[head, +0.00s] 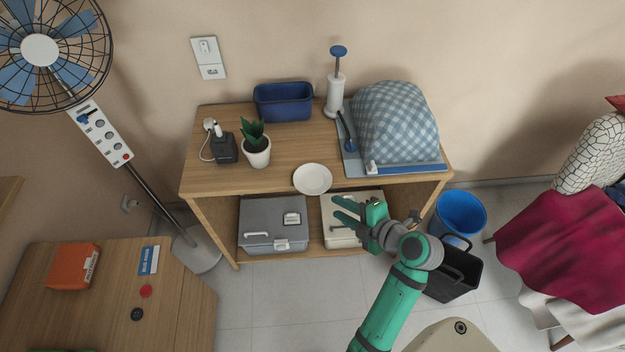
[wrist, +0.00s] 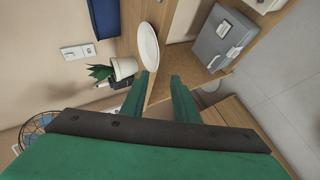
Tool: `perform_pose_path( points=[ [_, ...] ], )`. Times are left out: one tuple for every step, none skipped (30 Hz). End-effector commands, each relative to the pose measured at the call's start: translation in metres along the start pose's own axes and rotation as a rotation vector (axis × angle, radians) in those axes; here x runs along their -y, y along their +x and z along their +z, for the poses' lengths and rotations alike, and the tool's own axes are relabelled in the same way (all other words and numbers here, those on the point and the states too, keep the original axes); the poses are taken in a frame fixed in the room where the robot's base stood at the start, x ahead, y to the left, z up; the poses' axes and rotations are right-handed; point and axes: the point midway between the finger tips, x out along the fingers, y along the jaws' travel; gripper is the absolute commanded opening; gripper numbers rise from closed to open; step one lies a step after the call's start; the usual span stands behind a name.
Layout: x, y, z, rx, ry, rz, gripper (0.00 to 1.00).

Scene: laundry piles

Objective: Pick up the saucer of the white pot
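The white saucer (head: 312,179) lies flat near the front edge of the wooden table, to the right of the white pot (head: 257,158), which holds a green plant. The saucer and pot stand apart. In the wrist view the saucer (wrist: 148,46) shows just beyond the tip of one finger, with the pot (wrist: 124,68) beside it. My gripper (head: 341,210) is open, its green fingers spread and empty. In the head view it is below and to the right of the saucer, in front of the table's edge. I cannot tell whether a fingertip touches the saucer.
On the table (head: 210,177) are a dark power adapter (head: 224,148), a blue bin (head: 284,102), a white pump bottle (head: 335,95) and a checkered cloth mound (head: 396,122) on a board. Grey (head: 273,222) and beige cases (head: 338,228) sit on the shelf below.

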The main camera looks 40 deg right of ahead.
Motion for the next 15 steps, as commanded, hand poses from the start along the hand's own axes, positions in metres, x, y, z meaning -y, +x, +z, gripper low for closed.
perform_pose_path(
  points=[
    [-0.001,0.005,0.0,-0.004,-0.005,0.0,0.28],
    [-0.001,0.009,0.0,-0.005,-0.006,0.0,0.28],
    [-0.001,0.015,-0.001,-0.007,-0.006,-0.001,0.28],
    [-0.001,0.02,-0.001,-0.006,-0.006,-0.001,0.28],
    [-0.001,0.025,-0.001,-0.005,-0.005,-0.001,0.28],
    [-0.001,0.031,-0.001,-0.005,-0.005,-0.002,0.28],
    [-0.001,0.035,-0.001,-0.004,-0.005,-0.001,0.28],
    [-0.001,0.038,-0.001,-0.004,-0.004,0.0,0.28],
    [-0.001,0.043,-0.001,-0.004,-0.004,-0.001,0.28],
    [-0.001,0.046,-0.001,-0.004,-0.005,0.0,0.28],
    [-0.002,0.048,-0.001,-0.003,-0.005,0.0,0.28],
    [-0.002,0.05,-0.001,-0.003,-0.005,0.0,0.28],
    [-0.002,0.051,-0.001,-0.003,-0.005,0.0,0.28],
    [-0.002,0.053,-0.001,-0.003,-0.005,-0.001,0.28],
    [-0.002,0.055,-0.001,-0.003,-0.005,-0.001,0.28]
  ],
)
